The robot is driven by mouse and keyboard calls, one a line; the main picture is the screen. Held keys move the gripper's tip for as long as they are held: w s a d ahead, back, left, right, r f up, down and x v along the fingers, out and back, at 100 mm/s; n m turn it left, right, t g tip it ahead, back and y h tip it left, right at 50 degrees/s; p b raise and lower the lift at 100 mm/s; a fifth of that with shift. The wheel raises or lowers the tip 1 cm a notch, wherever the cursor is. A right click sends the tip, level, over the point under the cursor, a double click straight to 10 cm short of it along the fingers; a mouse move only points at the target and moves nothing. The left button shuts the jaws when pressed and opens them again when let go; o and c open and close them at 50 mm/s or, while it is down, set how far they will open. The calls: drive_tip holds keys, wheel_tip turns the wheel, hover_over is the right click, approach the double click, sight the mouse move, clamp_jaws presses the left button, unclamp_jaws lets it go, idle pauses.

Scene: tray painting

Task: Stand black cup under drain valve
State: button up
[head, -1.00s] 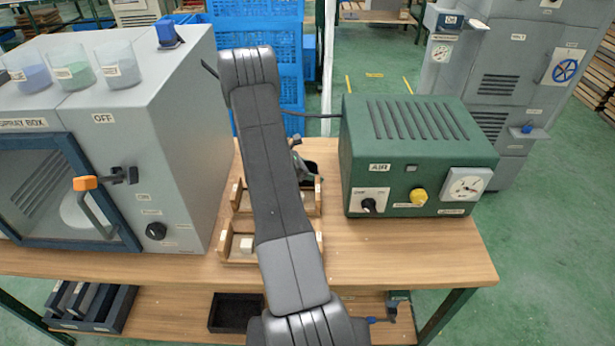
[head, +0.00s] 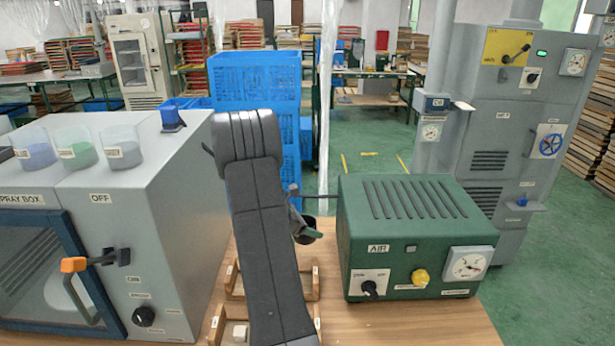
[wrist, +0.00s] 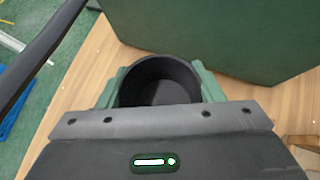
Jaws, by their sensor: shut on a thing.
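The black cup (wrist: 160,72) is between the green fingers of my gripper (wrist: 160,90) in the wrist view, its open mouth facing the camera and its inside dark. My gripper is shut on it. In the head view, the gripper (head: 306,236) and part of the cup (head: 311,222) show just right of my arm, above the back of the wooden rack and left of the green AIR box. My arm hides part of both. I cannot pick out the drain valve for certain in the current views.
The green AIR box (head: 415,240) stands close right of the gripper. The grey spray box (head: 165,230) stands left. A wooden rack (head: 312,284) sits on the bench between them. A tall grey cabinet (head: 500,130) with a small blue-handled ledge stands behind, across green floor.

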drive_tip(key=r+n+t+y, duration=0.1)
drive_tip(key=n, duration=0.1)
drive_tip(key=w+d+r+n+t+y, duration=0.1)
drive_tip(key=r+n, duration=0.1)
drive_tip(key=r+n+t+y, duration=0.1)
drive_tip(key=r+n+t, duration=0.1)
drive_tip(key=shift+w+d+r, duration=0.1)
drive_tip(key=shift+w+d, duration=0.05)
drive_tip(key=shift+w, duration=0.05)
drive_tip(key=shift+s+a+n+t+y, duration=0.4)
drive_tip(key=shift+s+n+t+y, duration=0.1)
drive_tip(key=shift+s+n+y, duration=0.25)
drive_tip(key=shift+s+a+f+n+t+y, duration=0.2)
drive_tip(key=shift+s+f+n+y, duration=0.15)
drive_tip(key=shift+s, duration=0.4)
drive_tip(key=shift+s+a+f+n+t+y, duration=0.15)
drive_tip(key=shift+s+a+f+n+y, duration=0.1)
drive_tip(key=shift+s+n+y, duration=0.35)
drive_tip(key=shift+s+a+f+n+t+y, duration=0.2)
drive_tip(key=shift+s+f+n, duration=0.1)
drive_tip(key=shift+s, duration=0.55)
